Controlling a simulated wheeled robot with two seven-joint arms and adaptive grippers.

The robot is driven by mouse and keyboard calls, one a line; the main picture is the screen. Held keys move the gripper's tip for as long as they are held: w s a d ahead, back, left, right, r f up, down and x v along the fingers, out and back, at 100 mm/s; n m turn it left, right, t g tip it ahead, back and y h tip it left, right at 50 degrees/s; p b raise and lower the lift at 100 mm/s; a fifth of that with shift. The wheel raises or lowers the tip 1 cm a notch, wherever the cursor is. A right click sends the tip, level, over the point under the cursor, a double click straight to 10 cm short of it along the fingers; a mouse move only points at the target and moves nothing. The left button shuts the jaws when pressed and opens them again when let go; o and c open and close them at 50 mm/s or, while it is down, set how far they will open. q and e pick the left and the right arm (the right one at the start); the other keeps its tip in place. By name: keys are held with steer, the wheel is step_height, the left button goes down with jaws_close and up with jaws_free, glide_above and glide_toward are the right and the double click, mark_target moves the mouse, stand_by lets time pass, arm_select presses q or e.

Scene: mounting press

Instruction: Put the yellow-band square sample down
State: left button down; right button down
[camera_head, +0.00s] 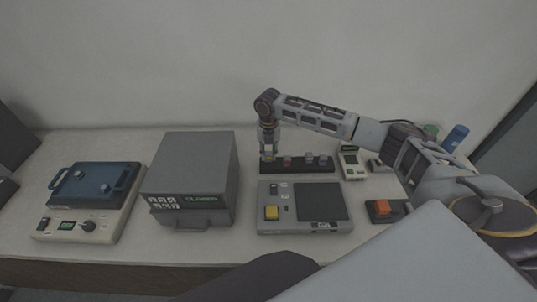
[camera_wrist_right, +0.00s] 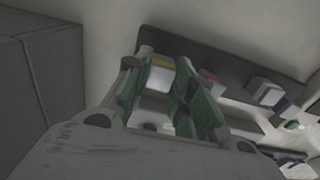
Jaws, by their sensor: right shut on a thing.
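My right gripper (camera_head: 267,143) reaches down from above at the left end of a dark sample rack (camera_head: 300,170). In the right wrist view the gripper (camera_wrist_right: 160,88) is shut on the yellow-band square sample (camera_wrist_right: 161,76), a pale block with a yellow stripe, held between the green finger pads. The sample is over or at the end of the rack (camera_wrist_right: 205,62); whether it touches the rack I cannot tell. In the head view it is a small pale shape under the fingers. My left gripper is not in view.
Other samples stand on the rack, including a red-band one (camera_head: 287,161) and a purple-band one (camera_wrist_right: 283,105). In front is a grey panel device (camera_head: 290,228) with a yellow button. A grey box (camera_head: 190,165) stands left, and a blue-lidded device (camera_head: 93,188) further left.

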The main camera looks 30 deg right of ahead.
mark_target(269, 153)
steer(key=shift+f, duration=0.85)
steer(key=c, duration=1.2)
jaws_free()
steer(key=shift+f, duration=0.1)
step_height(269, 153, up, 12)
steer(key=b, duration=0.1)
